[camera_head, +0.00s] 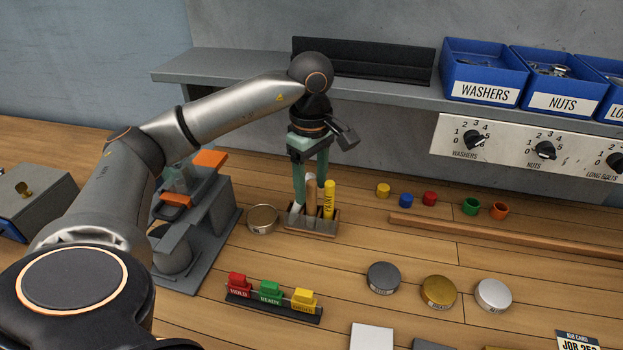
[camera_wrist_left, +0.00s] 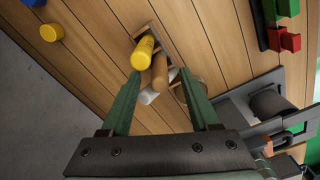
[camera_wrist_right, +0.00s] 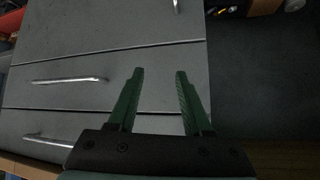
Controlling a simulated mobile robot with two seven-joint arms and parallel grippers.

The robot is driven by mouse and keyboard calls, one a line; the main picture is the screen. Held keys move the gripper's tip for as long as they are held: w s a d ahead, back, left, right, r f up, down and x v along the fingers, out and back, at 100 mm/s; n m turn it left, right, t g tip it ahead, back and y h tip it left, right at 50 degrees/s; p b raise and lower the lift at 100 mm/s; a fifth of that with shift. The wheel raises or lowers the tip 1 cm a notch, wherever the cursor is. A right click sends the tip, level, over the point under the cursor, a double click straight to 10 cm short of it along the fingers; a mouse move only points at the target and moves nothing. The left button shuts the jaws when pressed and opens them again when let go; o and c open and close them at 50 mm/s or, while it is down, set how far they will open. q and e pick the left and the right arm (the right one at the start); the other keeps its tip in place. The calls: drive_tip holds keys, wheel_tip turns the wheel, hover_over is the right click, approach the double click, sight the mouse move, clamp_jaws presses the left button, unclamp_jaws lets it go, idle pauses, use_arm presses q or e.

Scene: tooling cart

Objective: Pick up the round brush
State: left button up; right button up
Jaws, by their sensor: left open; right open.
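A small wooden holder (camera_head: 318,232) on the bench has several upright items in it. One is a plain brown wooden handle (camera_head: 311,197), which looks like the round brush; its bristles are not visible. Beside it are a yellow marker (camera_head: 329,197) and a white-ended item (camera_head: 295,212). My left gripper (camera_head: 310,188) points down over the holder, open, its green fingers either side of the brown handle. In the left wrist view the brown handle (camera_wrist_left: 160,70) shows between the fingertips, with the yellow marker (camera_wrist_left: 144,52) close by. My right gripper (camera_wrist_right: 160,72) is open and empty, in front of grey drawers.
A round tin (camera_head: 262,219) stands just left of the holder, with a grey and orange device (camera_head: 208,205) beyond it. Coloured small caps (camera_head: 429,199) and a wooden strip (camera_head: 470,231) lie to the right. A red, green and yellow tag rack (camera_head: 272,305) is in front.

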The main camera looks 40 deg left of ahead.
use_arm(q)
drive_tip(key=shift+c, duration=0.2)
clamp_jaws()
idle(0.4)
